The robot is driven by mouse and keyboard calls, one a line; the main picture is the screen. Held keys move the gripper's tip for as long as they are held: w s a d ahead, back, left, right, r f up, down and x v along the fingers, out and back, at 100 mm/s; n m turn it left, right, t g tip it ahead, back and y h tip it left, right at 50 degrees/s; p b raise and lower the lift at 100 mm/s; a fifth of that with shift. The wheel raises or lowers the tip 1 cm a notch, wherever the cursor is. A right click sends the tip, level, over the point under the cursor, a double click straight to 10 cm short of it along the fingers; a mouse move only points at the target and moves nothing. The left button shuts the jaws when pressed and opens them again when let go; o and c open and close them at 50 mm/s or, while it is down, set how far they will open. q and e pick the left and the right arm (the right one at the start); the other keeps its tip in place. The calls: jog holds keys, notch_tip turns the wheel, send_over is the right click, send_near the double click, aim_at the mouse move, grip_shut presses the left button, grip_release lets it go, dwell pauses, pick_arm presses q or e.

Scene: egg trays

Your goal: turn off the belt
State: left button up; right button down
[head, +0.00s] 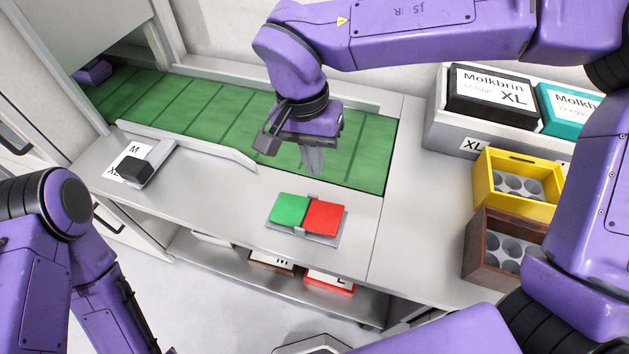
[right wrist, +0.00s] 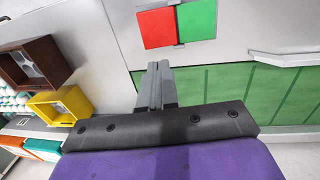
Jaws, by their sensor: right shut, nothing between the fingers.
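The green conveyor belt (head: 200,108) runs along the back of the counter, and its visible stretch is empty apart from a purple thing at its far left end. In front of it sits a switch plate with a green button (head: 289,209) and a red button (head: 325,217). In the right wrist view the red button (right wrist: 157,28) and green button (right wrist: 197,19) lie beyond the fingertips. My right gripper (head: 312,168) is shut and empty, above the belt's near edge, apart from the buttons. My left arm shows at the lower left, but its fingers are not in view.
A yellow box (head: 517,202) and a brown box (head: 478,258) with cup trays stand on the right of the counter. Behind them are black (head: 487,108) and teal (head: 566,118) cartons. A small black device (head: 136,170) sits at the left. The counter around the buttons is clear.

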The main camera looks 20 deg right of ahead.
jog(key=s, duration=0.2)
send_near(325, 218)
jog(key=f, duration=0.6)
jog(key=shift+s+d+f, duration=0.3)
jog(key=shift+d+f, duration=0.05)
pick_arm(q)
jog(key=shift+s+r, duration=0.2)
jog(key=shift+s, duration=0.45)
pick_arm(e)
jog(key=shift+s, duration=0.15)
